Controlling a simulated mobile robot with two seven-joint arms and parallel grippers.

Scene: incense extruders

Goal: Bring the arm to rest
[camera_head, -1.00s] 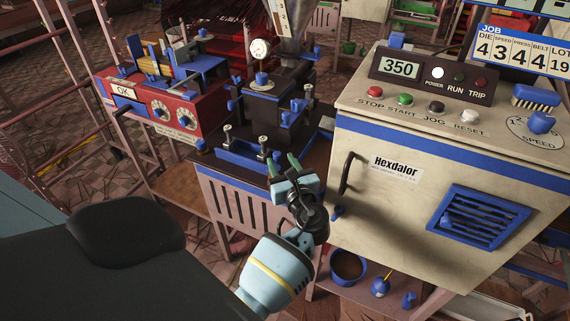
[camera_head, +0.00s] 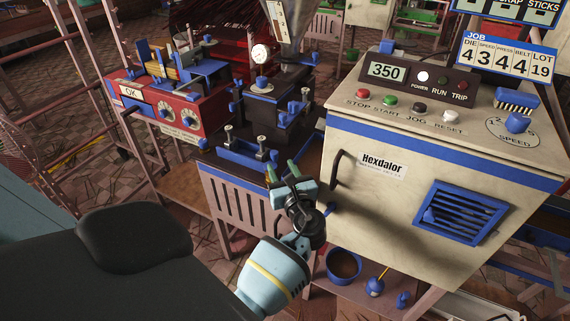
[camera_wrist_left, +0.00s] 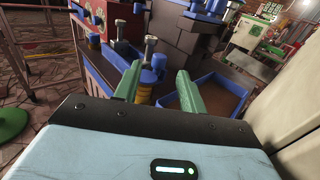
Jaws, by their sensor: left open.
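My left gripper (camera_head: 283,173) is in front of the bench with the black extruder, just left of the cream Hexdalor cabinet (camera_head: 400,205). Its two green fingers stand apart with nothing between them, also in the left wrist view (camera_wrist_left: 157,88). In that view the fingers point toward the bench edge, a blue tray (camera_wrist_left: 212,97) and the blue clamp bar with its bolts. Whether a fingertip touches anything is hard to tell. My right gripper is in neither view.
The black extruder (camera_head: 270,112) with a gauge stands behind the gripper. A red machine (camera_head: 175,112) is at the left. The cabinet's black handle (camera_head: 338,168) is close to the gripper's right. A blue bucket (camera_head: 343,266) and small blue-topped items stand on a low shelf below.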

